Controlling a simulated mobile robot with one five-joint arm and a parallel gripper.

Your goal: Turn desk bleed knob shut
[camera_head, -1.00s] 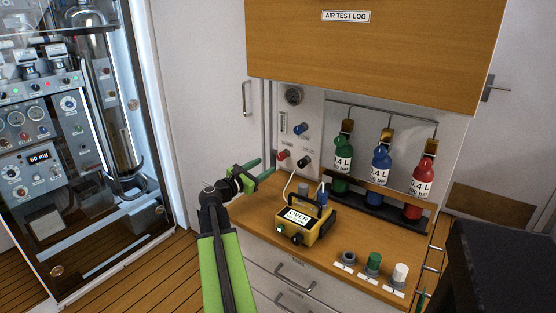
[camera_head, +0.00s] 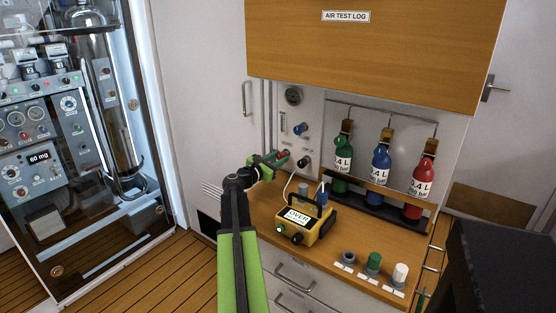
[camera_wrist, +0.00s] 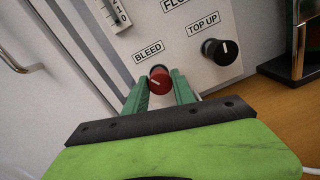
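The red bleed knob (camera_wrist: 159,80) is on the white panel under the label BLEED in the wrist view. Its white pointer line slants on its face. My gripper (camera_wrist: 160,90) has its two green fingers apart, one on each side of the red knob. I cannot tell whether either finger touches it. In the head view my gripper (camera_head: 276,160) is at the panel and the red knob (camera_head: 285,153) shows just past its fingers.
The black TOP UP knob (camera_wrist: 219,51) sits close on the right, and a blue knob (camera_head: 301,129) is above. A yellow analyser (camera_head: 306,220) reading OVER stands on the wooden desk below. Green, blue and red cylinders (camera_head: 381,165) stand to the right.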

